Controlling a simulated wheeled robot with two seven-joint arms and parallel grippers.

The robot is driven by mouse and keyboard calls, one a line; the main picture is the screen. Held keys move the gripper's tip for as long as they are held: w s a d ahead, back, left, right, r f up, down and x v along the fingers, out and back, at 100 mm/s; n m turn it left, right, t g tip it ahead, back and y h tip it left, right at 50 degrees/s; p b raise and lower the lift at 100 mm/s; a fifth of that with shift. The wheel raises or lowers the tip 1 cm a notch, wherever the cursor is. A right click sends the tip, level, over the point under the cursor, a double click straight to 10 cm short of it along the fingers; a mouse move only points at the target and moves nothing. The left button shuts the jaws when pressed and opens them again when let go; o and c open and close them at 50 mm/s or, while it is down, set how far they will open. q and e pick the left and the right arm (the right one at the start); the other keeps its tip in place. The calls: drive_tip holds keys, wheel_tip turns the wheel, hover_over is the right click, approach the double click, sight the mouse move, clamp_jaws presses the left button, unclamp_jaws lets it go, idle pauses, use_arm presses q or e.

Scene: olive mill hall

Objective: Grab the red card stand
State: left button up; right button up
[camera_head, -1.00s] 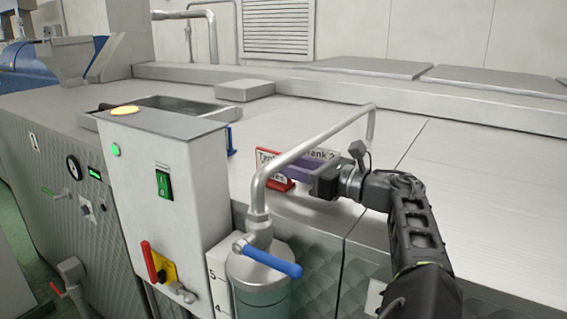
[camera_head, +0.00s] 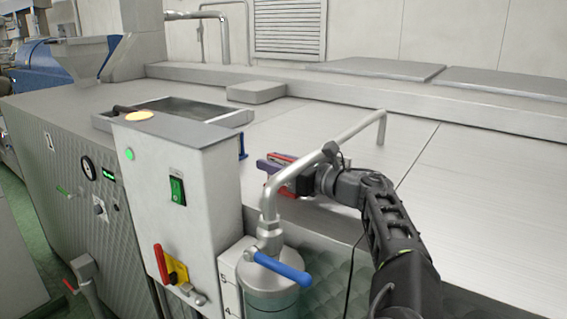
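The red card stand (camera_head: 284,157) is on the steel machine top, just behind the bent steel pipe. Only small red parts of it show; its white card face is not readable now. The pipe and the gripper body hide part of the contact, so I cannot tell whether the fingers are open or closed on the stand.
The bent pipe (camera_head: 336,143) rises close in front of my gripper, above a blue-handled valve (camera_head: 282,268). A grey control box (camera_head: 185,190) and a small blue object (camera_head: 242,146) stand to the left. The steel top (camera_head: 480,190) is clear to the right.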

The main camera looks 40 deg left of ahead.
use_arm(q)
clamp_jaws()
idle(0.4)
